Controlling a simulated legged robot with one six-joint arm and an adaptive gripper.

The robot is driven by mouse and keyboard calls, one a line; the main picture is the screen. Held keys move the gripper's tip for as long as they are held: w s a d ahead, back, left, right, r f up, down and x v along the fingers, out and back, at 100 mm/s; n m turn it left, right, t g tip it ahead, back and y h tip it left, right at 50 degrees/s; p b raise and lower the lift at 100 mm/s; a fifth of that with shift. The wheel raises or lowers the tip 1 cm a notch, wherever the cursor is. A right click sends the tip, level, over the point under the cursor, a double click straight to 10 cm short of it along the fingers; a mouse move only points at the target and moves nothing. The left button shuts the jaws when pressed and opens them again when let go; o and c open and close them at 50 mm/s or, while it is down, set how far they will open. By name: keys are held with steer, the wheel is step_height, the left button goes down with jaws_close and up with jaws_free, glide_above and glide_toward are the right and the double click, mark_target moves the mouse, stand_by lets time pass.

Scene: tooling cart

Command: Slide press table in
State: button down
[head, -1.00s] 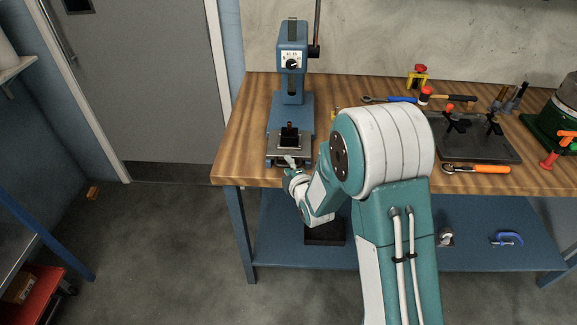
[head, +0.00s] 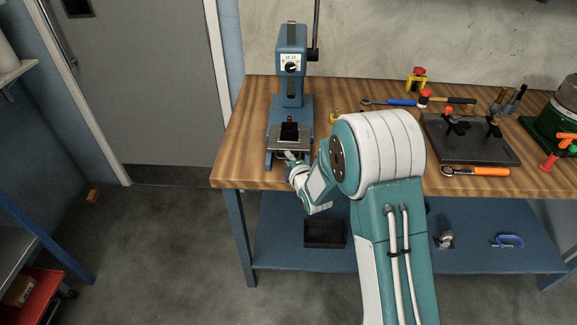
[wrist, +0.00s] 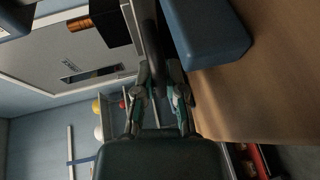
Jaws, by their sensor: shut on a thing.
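The press table, a flat grey plate (head: 290,144), sits low at the front of the blue arbor press (head: 292,60). A black block (head: 289,132) with a small orange-brown knob rests on it. My gripper (head: 291,156) is at the plate's front edge, its fingers small and partly hidden by my wrist. In the wrist view my gripper (wrist: 159,100) has its fingers on both sides of a dark bar (wrist: 152,50) along the table's front and is shut on it.
The wooden bench (head: 235,150) carries a ratchet with an orange handle (head: 478,171), a dark fixture plate (head: 465,150) and other hand tools to the right. A black bin (head: 324,234) stands on the blue lower shelf. The bench left of the press is clear.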

steer(key=shift+w+f, duration=0.25)
steer(key=c, duration=0.7)
jaws_free()
steer(key=shift+r, duration=0.1)
steer(key=v, duration=1.1)
steer(key=shift+s, duration=0.35)
steer(key=shift+d+r, duration=0.1)
steer(key=shift+d, duration=0.05)
